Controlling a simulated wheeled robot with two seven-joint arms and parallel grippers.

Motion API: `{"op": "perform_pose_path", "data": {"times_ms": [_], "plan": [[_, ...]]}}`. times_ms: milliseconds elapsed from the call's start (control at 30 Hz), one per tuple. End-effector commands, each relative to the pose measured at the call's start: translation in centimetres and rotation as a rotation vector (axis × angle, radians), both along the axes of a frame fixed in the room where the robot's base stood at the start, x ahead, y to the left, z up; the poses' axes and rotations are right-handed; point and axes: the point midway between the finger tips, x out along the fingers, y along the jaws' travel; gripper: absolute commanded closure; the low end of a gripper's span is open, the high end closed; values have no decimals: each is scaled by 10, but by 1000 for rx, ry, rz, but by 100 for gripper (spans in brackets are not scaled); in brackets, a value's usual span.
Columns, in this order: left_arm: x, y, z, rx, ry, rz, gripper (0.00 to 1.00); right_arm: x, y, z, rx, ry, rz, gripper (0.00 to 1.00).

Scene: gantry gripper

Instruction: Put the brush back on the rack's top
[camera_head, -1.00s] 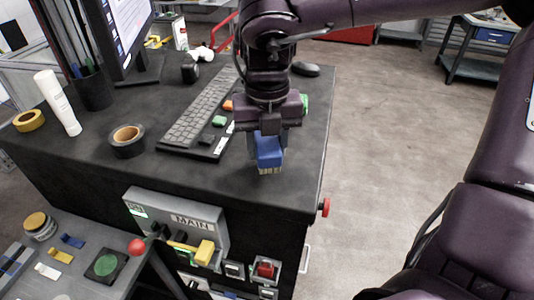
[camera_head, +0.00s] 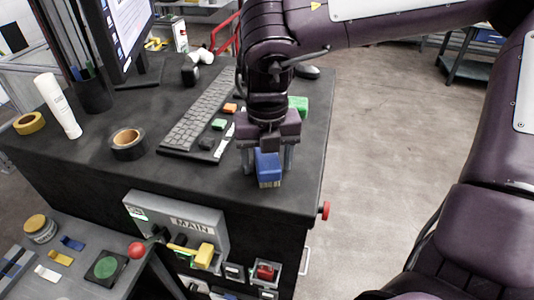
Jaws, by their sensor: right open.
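The brush has a blue body (camera_head: 267,162) with pale bristles at its near end. It is at the front right part of the black rack top (camera_head: 205,184), and it appears to rest there. My right gripper (camera_head: 268,170) is above the brush, pointing down. Its grey fingers are spread, one on each side of the blue body, with small gaps visible. The gripper's body hides the far end of the brush. My left gripper is not in view.

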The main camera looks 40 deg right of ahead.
Motion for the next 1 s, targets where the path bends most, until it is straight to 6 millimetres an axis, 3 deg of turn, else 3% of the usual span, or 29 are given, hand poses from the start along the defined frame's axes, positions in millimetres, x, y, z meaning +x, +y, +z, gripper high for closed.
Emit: {"op": "perform_pose_path", "data": {"times_ms": [167,600,800,1000], "plan": [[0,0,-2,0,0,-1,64,1,0,15,-3,-5,0,38],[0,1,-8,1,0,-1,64,0,1,104,-3,-4,-1,38],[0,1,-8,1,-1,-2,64,-1,1,120,-2,-1,1,38],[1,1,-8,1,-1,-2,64,-2,1,122,0,0,1,38]]}}
